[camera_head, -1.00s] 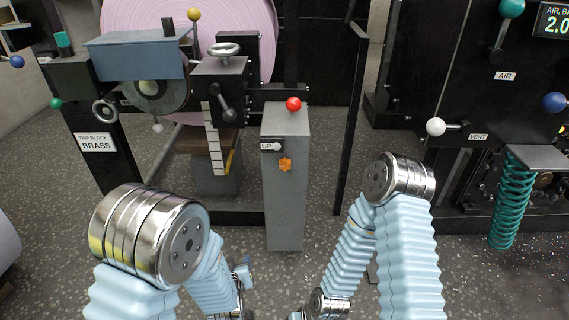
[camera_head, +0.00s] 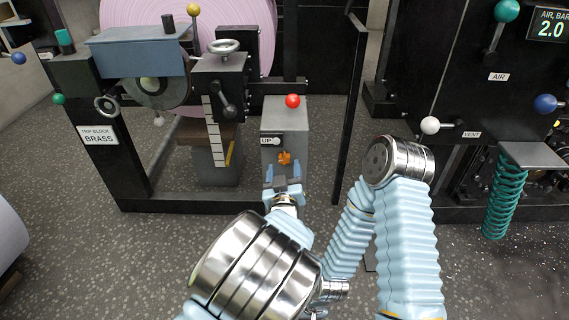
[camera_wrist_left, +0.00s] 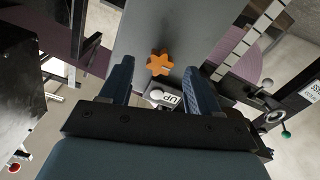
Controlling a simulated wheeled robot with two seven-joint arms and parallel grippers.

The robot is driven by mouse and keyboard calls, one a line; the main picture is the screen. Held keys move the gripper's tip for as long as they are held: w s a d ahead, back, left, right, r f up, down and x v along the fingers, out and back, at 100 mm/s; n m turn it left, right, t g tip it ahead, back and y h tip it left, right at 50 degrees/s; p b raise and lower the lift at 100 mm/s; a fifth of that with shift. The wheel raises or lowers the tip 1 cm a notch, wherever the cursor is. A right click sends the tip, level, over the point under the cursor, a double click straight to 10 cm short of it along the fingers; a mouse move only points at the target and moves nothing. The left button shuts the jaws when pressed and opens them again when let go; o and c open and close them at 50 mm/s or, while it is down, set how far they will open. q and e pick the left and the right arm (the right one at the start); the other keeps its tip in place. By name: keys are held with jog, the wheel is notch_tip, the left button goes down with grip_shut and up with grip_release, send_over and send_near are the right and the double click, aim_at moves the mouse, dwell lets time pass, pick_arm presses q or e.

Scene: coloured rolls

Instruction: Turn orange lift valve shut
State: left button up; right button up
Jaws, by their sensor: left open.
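The orange lift valve (camera_head: 285,157) is a small star-shaped knob on the front face of a grey pedestal (camera_head: 297,117), just below the "UP" label (camera_head: 270,141). It also shows in the left wrist view (camera_wrist_left: 160,63), where the label (camera_wrist_left: 166,99) appears upside down. My left gripper (camera_head: 283,178) is open, just below and in front of the valve. In the left wrist view its two blue fingers (camera_wrist_left: 157,83) are spread, with the valve beyond their tips and apparently not touched. My right arm shows at the right of the head view, but its gripper is not visible.
A red ball knob (camera_head: 292,101) tops the pedestal. To the left stands a machine with a handwheel (camera_head: 225,46) and a pink roll (camera_head: 228,14). A black panel at the right carries the white vent knob (camera_head: 430,125). Speckled floor lies open around the pedestal.

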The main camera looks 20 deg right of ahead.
aim_at(284, 161)
pick_arm(q)
jog(key=shift+x, duration=1.6)
jog(key=shift+c, duration=0.4)
jog(key=c, duration=1)
